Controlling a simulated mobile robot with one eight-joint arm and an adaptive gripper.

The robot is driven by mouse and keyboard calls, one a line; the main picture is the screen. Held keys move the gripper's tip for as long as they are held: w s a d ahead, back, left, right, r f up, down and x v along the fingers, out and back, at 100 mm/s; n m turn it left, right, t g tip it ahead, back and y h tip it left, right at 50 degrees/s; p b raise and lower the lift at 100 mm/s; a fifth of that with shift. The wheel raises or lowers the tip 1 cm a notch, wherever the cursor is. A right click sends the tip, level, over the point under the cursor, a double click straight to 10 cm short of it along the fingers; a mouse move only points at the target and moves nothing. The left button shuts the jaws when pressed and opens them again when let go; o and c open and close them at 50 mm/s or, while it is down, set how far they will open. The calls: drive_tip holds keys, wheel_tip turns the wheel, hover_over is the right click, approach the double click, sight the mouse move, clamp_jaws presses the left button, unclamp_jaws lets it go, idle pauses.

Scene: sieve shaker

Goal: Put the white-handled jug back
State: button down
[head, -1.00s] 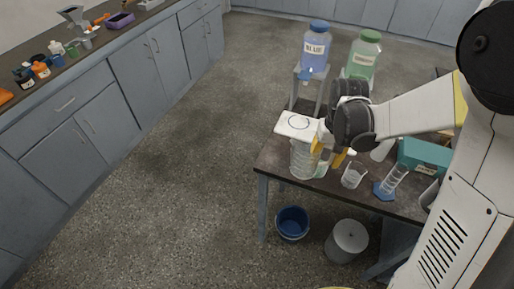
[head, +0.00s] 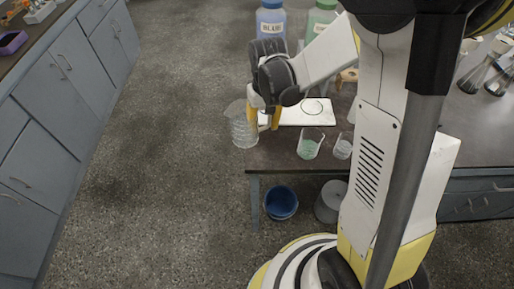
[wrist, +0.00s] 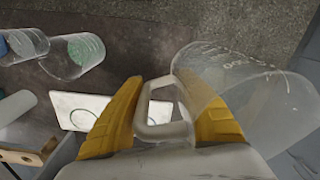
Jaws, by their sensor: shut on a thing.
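The jug (head: 241,126) is clear, empty-looking and roughly upright, with a white handle. It hangs in the air just left of the table's left end, over the floor. My gripper (head: 264,121) has its yellow fingers shut on the white handle. In the wrist view the handle (wrist: 158,122) sits between the fingers and the clear jug body (wrist: 255,98) extends to the right. A white board with a circle outline (head: 312,112) lies on the table, right of my gripper; it also shows in the wrist view (wrist: 78,106).
On the dark table (head: 270,157) stand a beaker with greenish contents (head: 310,149) and a smaller beaker (head: 342,149). Blue (head: 270,27) and green (head: 319,22) bottles stand behind. A blue bucket (head: 281,203) and grey bin (head: 329,203) are on the floor. The left floor is open.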

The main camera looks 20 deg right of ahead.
drive_tip(key=shift+w+d, duration=0.1)
drive_tip(key=shift+d, duration=0.05)
drive_tip(key=s+d+m, duration=0.2)
drive_tip(key=d+m, duration=0.1)
drive_tip(key=d, duration=0.1)
drive_tip(key=b, duration=0.4)
approach(279, 151)
drive_tip(key=shift+m, duration=0.3)
wheel_tip(279, 151, down, 6)
drive_tip(key=shift+a, duration=0.1)
drive_tip(key=shift+f, duration=0.1)
drive_tip(key=c, duration=0.9)
unclamp_jaws()
